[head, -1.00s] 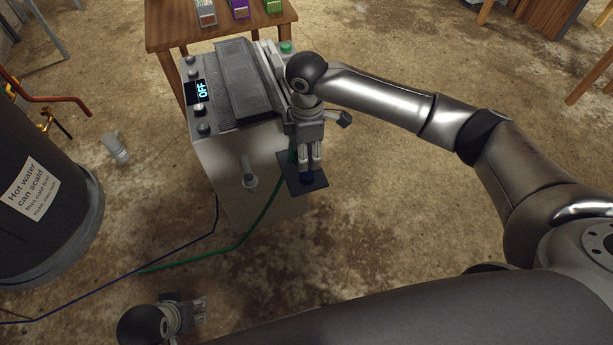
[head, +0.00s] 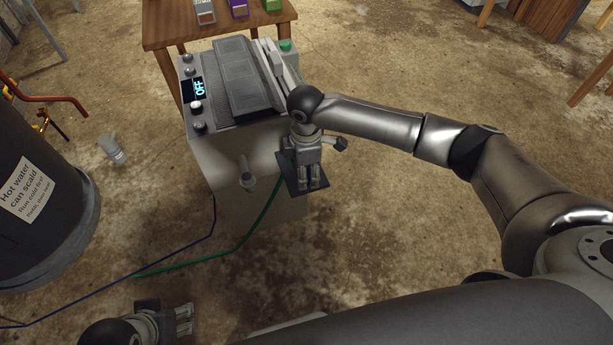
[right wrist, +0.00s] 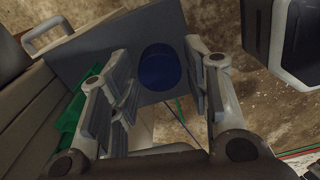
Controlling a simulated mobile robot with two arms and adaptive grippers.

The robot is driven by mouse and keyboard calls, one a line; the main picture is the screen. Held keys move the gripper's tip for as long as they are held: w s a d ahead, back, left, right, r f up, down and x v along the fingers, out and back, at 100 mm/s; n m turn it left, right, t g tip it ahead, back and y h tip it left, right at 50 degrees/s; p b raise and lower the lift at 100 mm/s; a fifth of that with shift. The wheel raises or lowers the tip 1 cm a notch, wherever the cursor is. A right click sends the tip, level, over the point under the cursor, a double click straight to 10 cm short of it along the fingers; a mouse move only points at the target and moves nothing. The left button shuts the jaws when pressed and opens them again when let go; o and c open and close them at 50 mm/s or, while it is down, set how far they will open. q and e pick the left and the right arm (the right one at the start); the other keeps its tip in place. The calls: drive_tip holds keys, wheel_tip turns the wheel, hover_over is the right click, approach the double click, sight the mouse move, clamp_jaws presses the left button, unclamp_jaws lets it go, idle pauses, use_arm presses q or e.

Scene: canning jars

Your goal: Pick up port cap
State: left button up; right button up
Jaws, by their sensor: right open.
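In the right wrist view a dark blue round cap (right wrist: 160,67), which I take to be the port cap, sits on a dark grey plate (right wrist: 110,48). My right gripper (head: 313,185) is open. In the wrist view its two fingers stand on either side of the cap, with gaps between pads and cap. In the head view the gripper is over the small plate (head: 291,180) at the machine's side and hides the cap. My left gripper (head: 187,321) is low at the bottom left, away from the plate; its opening is unclear.
The grey machine (head: 245,95) has a display reading OFF and a grey spout (head: 246,178) on its front. A green hose (head: 262,215) runs down beside the plate. A dark hot-water tank (head: 40,190) stands left. A wooden table (head: 165,38) is behind. Floor to the right is open.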

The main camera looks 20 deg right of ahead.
drive_tip(key=shift+c, duration=0.2)
drive_tip(key=c, duration=0.4)
drive_tip(key=shift+c, duration=0.2)
